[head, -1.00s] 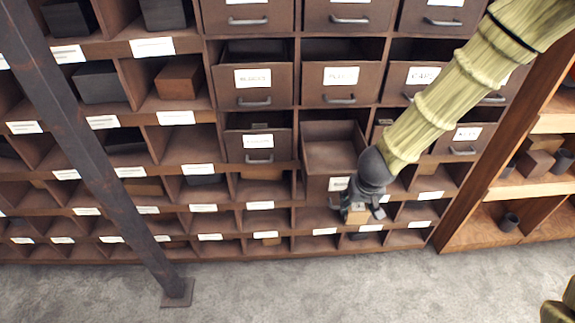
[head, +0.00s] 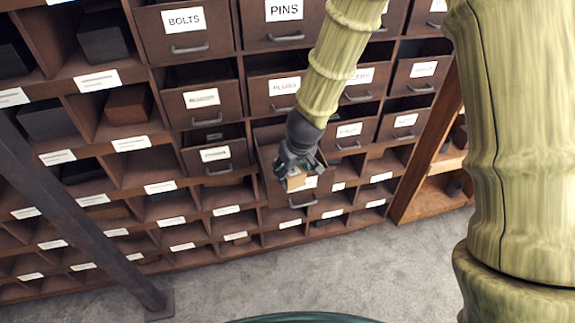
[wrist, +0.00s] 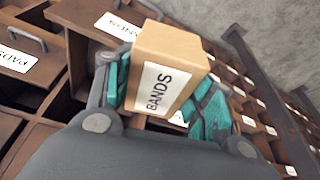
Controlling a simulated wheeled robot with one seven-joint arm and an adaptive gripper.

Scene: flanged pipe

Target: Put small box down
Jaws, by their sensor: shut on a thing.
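The small box (wrist: 172,62) is a tan carton with a white label reading "BANDS", seen large in the wrist view. My gripper (wrist: 165,105) is shut on it, with teal-padded fingers on both sides. In the head view the small box (head: 297,179) hangs below my gripper (head: 291,168), in front of or over a pulled-out drawer (head: 268,148) in the lower middle of the cabinet. The arm hides part of that drawer. I cannot tell whether the box touches the drawer.
The cabinet has labelled drawers, such as the "BOLTS" drawer (head: 190,30), and open cubbies, some holding dark boxes. A diagonal metal post (head: 70,215) stands at the left. A wooden shelf (head: 430,190) stands at the right.

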